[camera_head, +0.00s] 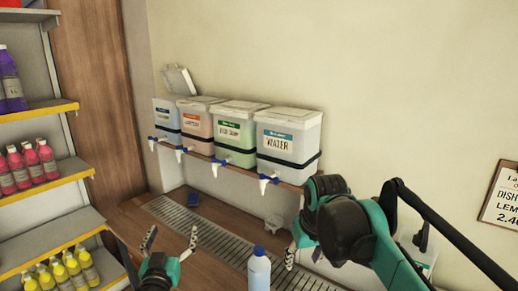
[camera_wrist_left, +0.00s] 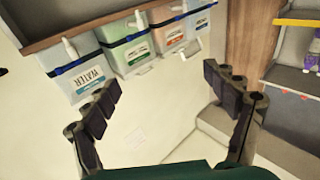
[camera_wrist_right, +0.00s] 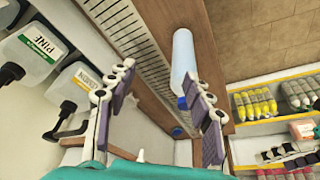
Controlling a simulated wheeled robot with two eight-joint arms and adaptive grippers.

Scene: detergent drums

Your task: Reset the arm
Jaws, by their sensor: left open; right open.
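My left gripper (camera_head: 169,240) is low in the head view, in front of the wooden counter. Its two fingers are spread with nothing between them; the left wrist view (camera_wrist_left: 160,78) shows them apart too. My right gripper (camera_head: 294,247) hangs near the counter's right side, partly hidden by its own wrist. In the right wrist view (camera_wrist_right: 160,74) its fingers are spread and empty. A white bottle with a blue cap (camera_head: 259,272) stands between the two grippers in the head view. In the right wrist view the bottle (camera_wrist_right: 183,60) shows beyond the right finger.
Several labelled drums with taps, such as the water drum (camera_head: 288,138), stand on a wall shelf above a drain grate (camera_head: 205,228). A blue item (camera_head: 193,200) lies on the counter. Shelves with pink bottles (camera_head: 28,166) and yellow bottles (camera_head: 62,272) stand at left.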

